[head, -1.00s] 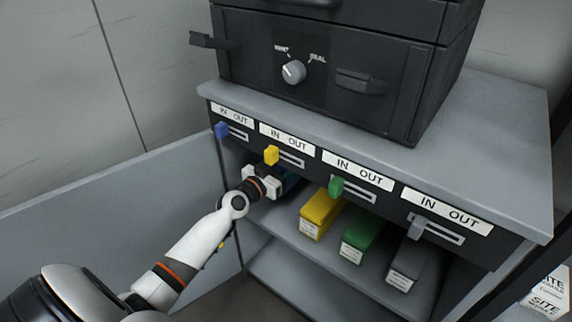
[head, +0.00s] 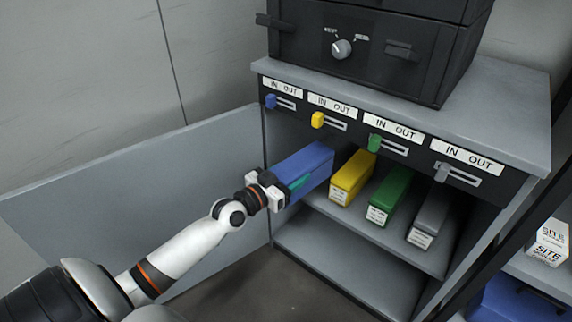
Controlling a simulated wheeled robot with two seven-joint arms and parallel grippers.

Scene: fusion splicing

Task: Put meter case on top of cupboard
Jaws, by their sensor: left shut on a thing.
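A long blue case (head: 304,166), which seems to be the meter case, sticks out from the cupboard's upper shelf at its left end. My left gripper (head: 280,187) is shut on the near end of this case, with a teal strip showing beside the jaws. The cupboard (head: 508,108) is grey, with its door standing open at the left. Its top carries a large black case with a knob (head: 385,75); bare top shows in front of it and to its right. My right gripper is not in view.
Yellow (head: 352,176), green (head: 391,194) and grey (head: 432,217) cases stand on the shelf to the right. Coloured sliders marked IN and OUT line the panel above. The open door (head: 130,185) stands left of my arm. The lower shelf (head: 345,268) looks empty.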

